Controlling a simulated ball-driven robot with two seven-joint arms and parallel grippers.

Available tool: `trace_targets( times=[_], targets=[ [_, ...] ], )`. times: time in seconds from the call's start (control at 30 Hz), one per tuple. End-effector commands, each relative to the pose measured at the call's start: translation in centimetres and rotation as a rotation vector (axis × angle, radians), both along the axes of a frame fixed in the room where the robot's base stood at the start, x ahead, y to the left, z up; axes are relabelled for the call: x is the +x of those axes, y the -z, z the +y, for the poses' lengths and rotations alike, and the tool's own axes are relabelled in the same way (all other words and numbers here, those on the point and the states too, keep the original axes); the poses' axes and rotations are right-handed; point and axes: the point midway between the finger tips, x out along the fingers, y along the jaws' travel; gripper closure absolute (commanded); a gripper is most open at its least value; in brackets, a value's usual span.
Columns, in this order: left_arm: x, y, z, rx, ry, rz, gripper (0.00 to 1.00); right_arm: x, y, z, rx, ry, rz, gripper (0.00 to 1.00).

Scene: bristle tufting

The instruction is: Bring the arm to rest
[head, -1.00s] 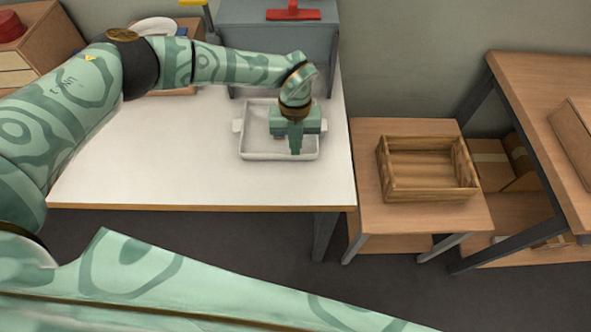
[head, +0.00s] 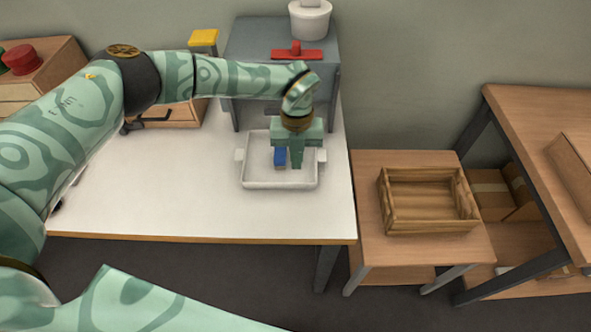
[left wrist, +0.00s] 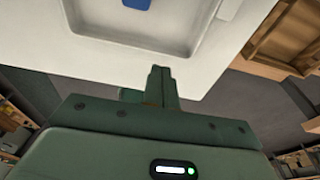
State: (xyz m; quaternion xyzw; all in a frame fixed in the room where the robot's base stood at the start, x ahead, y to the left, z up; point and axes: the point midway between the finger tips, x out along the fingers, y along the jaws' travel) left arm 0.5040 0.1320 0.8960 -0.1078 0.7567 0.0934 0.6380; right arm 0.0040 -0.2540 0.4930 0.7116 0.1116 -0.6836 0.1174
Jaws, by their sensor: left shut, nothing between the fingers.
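My left gripper (head: 297,164) is shut and empty, pointing down over the white tray (head: 252,184) near the right end of the white table. A small blue piece (head: 280,156) lies in the tray, just left of the fingers in the head view and partly hidden by the gripper. In the left wrist view the shut fingers (left wrist: 162,72) stand in front of the tray's rim (left wrist: 160,60), apart from the blue piece (left wrist: 137,4) at the top edge. My left arm reaches across the table from the left. My right gripper is not in view.
A grey machine (head: 250,52) with a red handle (head: 296,54) and a white pot (head: 310,20) stands behind the tray. A wooden crate (head: 430,226) sits on a low table to the right. The white table's front middle (head: 170,205) is clear.

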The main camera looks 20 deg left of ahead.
Motion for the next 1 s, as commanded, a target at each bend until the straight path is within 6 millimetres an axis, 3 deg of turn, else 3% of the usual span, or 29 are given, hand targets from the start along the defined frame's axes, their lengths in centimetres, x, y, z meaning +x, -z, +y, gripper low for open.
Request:
trace_targets(
  times=[0.03, 0.1, 0.33, 0.53, 0.77, 0.87, 0.97, 1.0],
  targets=[
    [0.4, -1.9, 0.1, 0.0, 0.0, -0.006, 1.0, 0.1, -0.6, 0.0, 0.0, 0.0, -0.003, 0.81],
    [0.6, -3.8, 0.2, 0.001, 0.0, -0.007, 1.0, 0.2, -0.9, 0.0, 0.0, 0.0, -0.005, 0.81],
    [1.5, -8.7, 0.4, 0.004, 0.0, -0.005, 1.0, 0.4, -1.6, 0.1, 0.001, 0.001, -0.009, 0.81],
    [1.7, -10.5, 0.5, 0.004, 0.0, -0.002, 1.0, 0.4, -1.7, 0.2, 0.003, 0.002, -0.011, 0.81],
    [1.4, -10.2, -0.3, -0.022, 0.019, 0.002, 1.0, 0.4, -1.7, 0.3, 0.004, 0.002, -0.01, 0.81],
    [-0.3, -8.7, -3.5, -0.134, 0.086, 0.015, 1.0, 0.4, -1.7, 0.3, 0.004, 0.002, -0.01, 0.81],
    [-3.6, -7.1, -9.7, -0.37, 0.187, 0.029, 1.0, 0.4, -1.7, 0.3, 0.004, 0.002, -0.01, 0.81],
    [-5.4, -6.9, -12.8, -0.497, 0.221, 0.031, 1.0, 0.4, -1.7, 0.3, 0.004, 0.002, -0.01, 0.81]
  ],
)
